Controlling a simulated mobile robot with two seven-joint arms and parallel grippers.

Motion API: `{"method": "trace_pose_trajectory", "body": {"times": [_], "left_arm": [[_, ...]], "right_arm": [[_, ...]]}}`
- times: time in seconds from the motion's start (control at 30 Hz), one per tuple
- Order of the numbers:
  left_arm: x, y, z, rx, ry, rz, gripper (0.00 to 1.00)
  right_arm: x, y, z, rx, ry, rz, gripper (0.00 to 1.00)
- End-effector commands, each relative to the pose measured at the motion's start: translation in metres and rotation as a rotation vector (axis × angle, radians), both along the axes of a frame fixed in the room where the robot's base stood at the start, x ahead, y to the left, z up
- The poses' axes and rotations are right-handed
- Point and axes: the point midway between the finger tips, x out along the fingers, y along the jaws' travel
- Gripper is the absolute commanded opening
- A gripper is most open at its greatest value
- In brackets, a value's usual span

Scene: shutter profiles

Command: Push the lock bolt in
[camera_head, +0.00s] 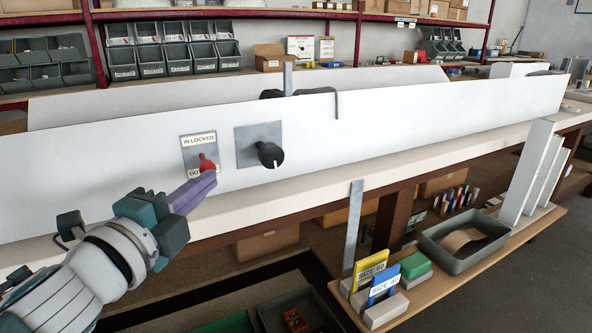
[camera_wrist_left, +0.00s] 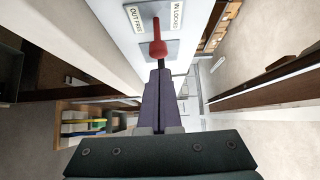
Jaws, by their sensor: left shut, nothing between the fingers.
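The lock bolt (camera_head: 207,163) has a red knob and sits on a grey plate (camera_head: 190,151) on the front of a long white profile (camera_head: 370,140). The plate carries labels reading IN LOCKED and OUT, the second partly hidden. My left gripper (camera_head: 212,178) is shut and empty, its purple fingertips at the red knob. In the left wrist view the red knob (camera_wrist_left: 158,48) stands straight ahead of the closed fingertips (camera_wrist_left: 160,72); I cannot tell whether they touch. My right gripper is not in view.
A black knob (camera_head: 269,154) on a second grey plate sticks out right of the bolt. A grey tray (camera_head: 432,252) and blocks stand on a lower wooden shelf at right. Bins (camera_head: 150,62) line the back shelves. The space before the white profile is clear around my arm.

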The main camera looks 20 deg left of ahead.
Motion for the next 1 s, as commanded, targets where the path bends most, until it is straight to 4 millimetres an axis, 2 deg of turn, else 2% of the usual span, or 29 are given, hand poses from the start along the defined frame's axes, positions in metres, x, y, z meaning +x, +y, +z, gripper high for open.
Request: {"method": "trace_pose_trajectory", "body": {"times": [0.2, 0.57, 0.8, 1.0], "left_arm": [[0.009, 0.011, 0.000, 0.000, 0.000, 0.001, 0.00], [0.010, 0.013, -0.001, 0.000, 0.000, 0.000, 0.00], [0.028, 0.034, -0.001, 0.003, -0.001, -0.001, 0.00], [0.029, 0.036, 0.000, -0.001, 0.001, 0.004, 0.00]], "right_arm": [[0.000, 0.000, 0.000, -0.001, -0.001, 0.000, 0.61], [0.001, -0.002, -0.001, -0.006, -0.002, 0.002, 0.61], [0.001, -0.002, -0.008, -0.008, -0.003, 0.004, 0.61], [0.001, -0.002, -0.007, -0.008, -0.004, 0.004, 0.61]]}}
